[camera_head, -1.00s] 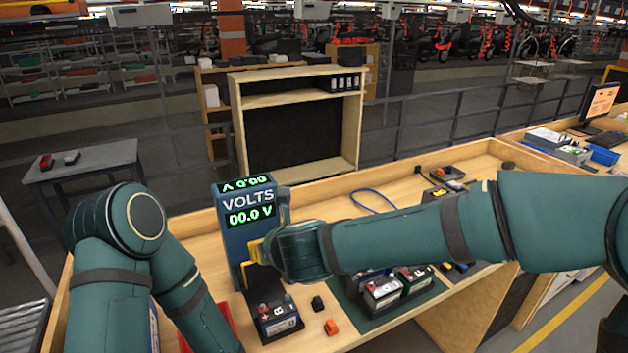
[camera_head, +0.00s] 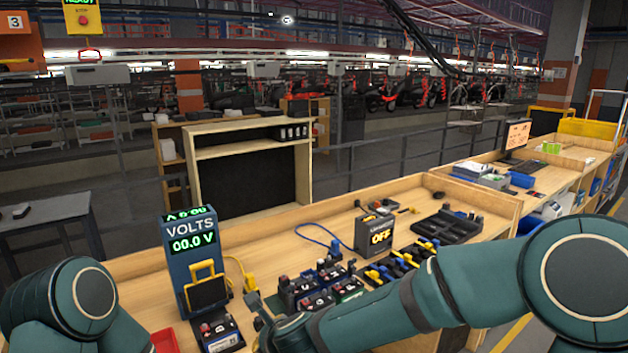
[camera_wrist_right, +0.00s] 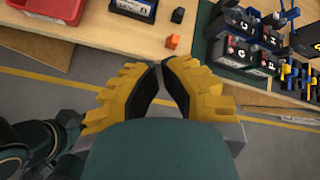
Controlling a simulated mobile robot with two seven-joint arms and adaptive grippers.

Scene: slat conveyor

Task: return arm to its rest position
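My right arm reaches across the lower right of the head view, over the front of the workbench (camera_head: 122,268). Its gripper (camera_wrist_right: 159,66) shows in the wrist view with yellow fingers and black pads. The fingertips meet with nothing between them, close to the bench's front edge, with floor below. In the head view this gripper is mostly cut off at the bottom. My left arm is bent at the lower left of the head view, and its gripper is out of sight. The blue volt tester (camera_head: 181,236) reads 00.0 V, with a yellow handle on its front.
A battery (camera_head: 219,334) sits in front of the tester. Several more batteries (camera_head: 318,302) stand on a green mat. A box reading OFF (camera_head: 375,235) and a black tray (camera_head: 447,227) are further right. A red tray (camera_wrist_right: 52,8) is at left.

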